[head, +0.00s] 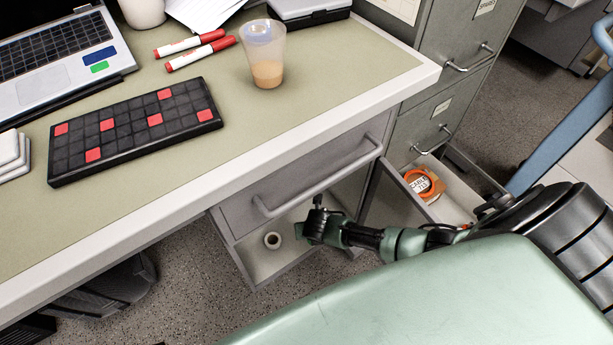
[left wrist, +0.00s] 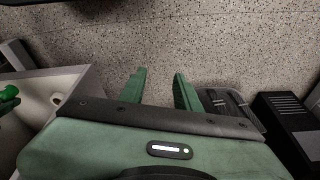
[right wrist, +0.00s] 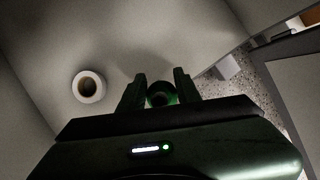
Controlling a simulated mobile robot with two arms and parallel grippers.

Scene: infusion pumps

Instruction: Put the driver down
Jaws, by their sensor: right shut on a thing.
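My right gripper (head: 318,228) is over the open desk drawer (head: 262,262), coming in from the right. In the right wrist view my right gripper (right wrist: 159,88) is shut on a small green round thing with a dark centre, which I take to be the driver (right wrist: 160,95), seen end-on. Most of the driver is hidden, and I cannot tell whether it touches the drawer floor. My left gripper (left wrist: 158,90) is open and empty over the speckled floor in the left wrist view; it is out of the head view.
A small roll (head: 273,240) lies in the drawer, left of my right gripper. A filing cabinet drawer (head: 455,203) stands open at right with an orange roll (head: 424,184) inside. The desk above holds a laptop (head: 60,65), a black button pad (head: 135,128), red markers (head: 190,45) and a cup (head: 265,55).

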